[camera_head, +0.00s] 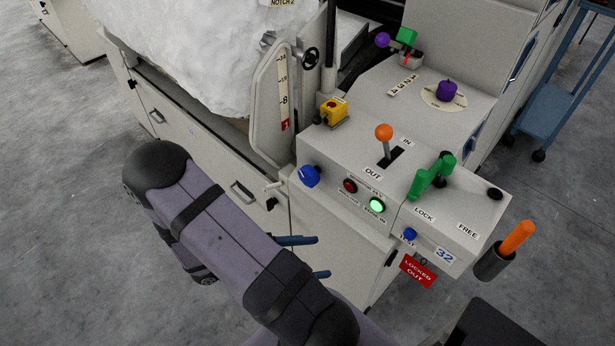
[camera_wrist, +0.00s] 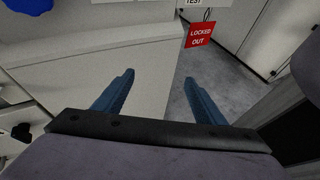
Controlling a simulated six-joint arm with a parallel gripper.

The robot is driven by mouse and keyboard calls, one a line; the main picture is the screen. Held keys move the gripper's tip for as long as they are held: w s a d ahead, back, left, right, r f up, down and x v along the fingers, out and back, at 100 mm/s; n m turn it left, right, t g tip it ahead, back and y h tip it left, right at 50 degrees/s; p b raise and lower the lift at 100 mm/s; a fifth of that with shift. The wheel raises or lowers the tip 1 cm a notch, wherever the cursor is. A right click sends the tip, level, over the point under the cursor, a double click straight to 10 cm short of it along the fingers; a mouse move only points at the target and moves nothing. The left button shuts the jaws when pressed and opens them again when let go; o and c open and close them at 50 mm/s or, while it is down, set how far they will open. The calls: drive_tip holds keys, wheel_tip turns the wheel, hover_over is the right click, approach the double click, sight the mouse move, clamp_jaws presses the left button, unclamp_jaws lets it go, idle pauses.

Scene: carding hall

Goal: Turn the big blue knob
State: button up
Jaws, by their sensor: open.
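The big blue knob (camera_head: 309,176) is on the left part of the sloped front of the control box. In the wrist view part of a blue shape, which looks like the same knob (camera_wrist: 28,5), is cut off at the top left corner. A smaller blue knob (camera_head: 410,234) sits lower right on the box, above a red tag. My gripper (camera_head: 318,257) is below the big knob, in front of the cabinet face. Its two blue fingers (camera_wrist: 157,90) are apart, with nothing between them. They do not touch the knob.
A red button (camera_head: 350,186) and a lit green button (camera_head: 377,205) are right of the big knob. An orange-topped lever (camera_head: 384,133), a green handle (camera_head: 433,178) and a yellow box (camera_head: 332,112) stand above. A red LOCKED OUT tag (camera_head: 418,271) hangs at the lower right.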

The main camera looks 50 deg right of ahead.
sight(305, 179)
drive_tip(key=w+d+r+n+t+h, duration=0.35)
drive_tip(key=w+r+t+h, duration=0.25)
drive_tip(key=w+r, duration=0.55)
drive_tip(key=shift+m, duration=0.35)
drive_tip(key=shift+w+d+f+p, duration=0.15)
drive_tip(key=shift+w+d+f, duration=0.1)
drive_tip(key=shift+d, duration=1.1)
drive_tip(key=shift+w+d+f+p, duration=0.1)
drive_tip(key=shift+d+f+p, duration=0.15)
drive_tip(key=shift+d, duration=1.15)
drive_tip(key=shift+w+d+f+p, duration=0.1)
drive_tip(key=shift+w+d+f, duration=0.15)
drive_tip(key=shift+d, duration=1.1)
drive_tip(key=shift+c, duration=0.6)
drive_tip(key=c, duration=1)
drive_tip(key=shift+o, duration=0.4)
